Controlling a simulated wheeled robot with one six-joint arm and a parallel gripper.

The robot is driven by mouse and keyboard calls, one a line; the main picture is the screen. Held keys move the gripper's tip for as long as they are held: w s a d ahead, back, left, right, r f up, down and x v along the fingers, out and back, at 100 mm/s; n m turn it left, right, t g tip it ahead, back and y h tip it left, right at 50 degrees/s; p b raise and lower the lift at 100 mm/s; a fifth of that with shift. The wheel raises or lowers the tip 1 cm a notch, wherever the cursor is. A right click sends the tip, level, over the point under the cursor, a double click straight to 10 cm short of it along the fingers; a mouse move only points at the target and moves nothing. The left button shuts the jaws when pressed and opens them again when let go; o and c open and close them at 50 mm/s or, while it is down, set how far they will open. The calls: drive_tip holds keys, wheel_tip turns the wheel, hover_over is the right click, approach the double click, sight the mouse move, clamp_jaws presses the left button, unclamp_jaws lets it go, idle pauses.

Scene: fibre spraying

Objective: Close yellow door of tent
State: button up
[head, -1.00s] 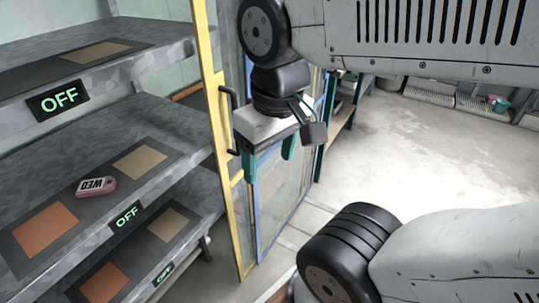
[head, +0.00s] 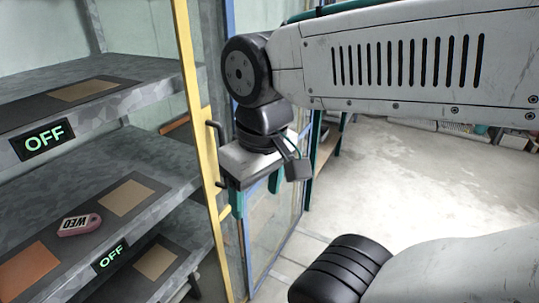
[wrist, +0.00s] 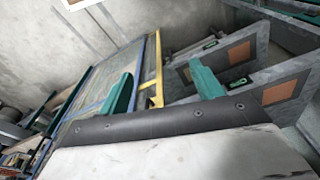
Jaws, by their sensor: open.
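The yellow door (head: 191,75) is a tall yellow frame with a clear panel, standing open in the head view beside the shelves. A dark handle (head: 214,150) is on its frame. The yellow frame also shows in the wrist view (wrist: 158,75). My gripper (head: 256,195) has green fingers, points down and is open, just right of the handle. In the wrist view its two fingers (wrist: 162,92) are apart with nothing between them. I cannot tell whether a finger touches the door.
Grey shelves (head: 150,95) with green OFF displays stand at the left. A pink WED tag (head: 79,224) lies on the middle shelf. A blue-framed panel (head: 287,235) stands behind the gripper. The floor (head: 400,185) at the right is clear.

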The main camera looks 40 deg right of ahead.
drive_tip(key=shift+d, duration=0.1)
drive_tip(key=c, duration=0.5)
drive_tip(key=shift+d+f+m, duration=0.15)
drive_tip(key=shift+d+m, duration=0.15)
drive_tip(key=c, duration=0.5)
drive_tip(key=shift+w+d+f+m+g, duration=0.25)
drive_tip(key=shift+w+d+m+g, duration=0.2)
drive_tip(key=shift+d, duration=0.25)
clamp_jaws()
drive_tip(key=n+t+y, duration=0.3)
drive_tip(key=n+y, duration=0.2)
drive_tip(key=y, duration=0.2)
approach(227, 115)
drive_tip(key=s+a+r, duration=0.2)
drive_tip(key=s+a, duration=0.1)
drive_tip(key=s, duration=0.1)
drive_tip(key=shift+n, duration=0.65)
drive_tip(key=shift+s+a+x, duration=0.1)
drive_tip(key=shift+x, duration=1.45)
drive_tip(key=shift+s+a+x, duration=0.15)
drive_tip(key=shift+x, duration=1.45)
drive_tip(key=shift+s+a+x, duration=0.1)
drive_tip(key=shift+x, duration=1.45)
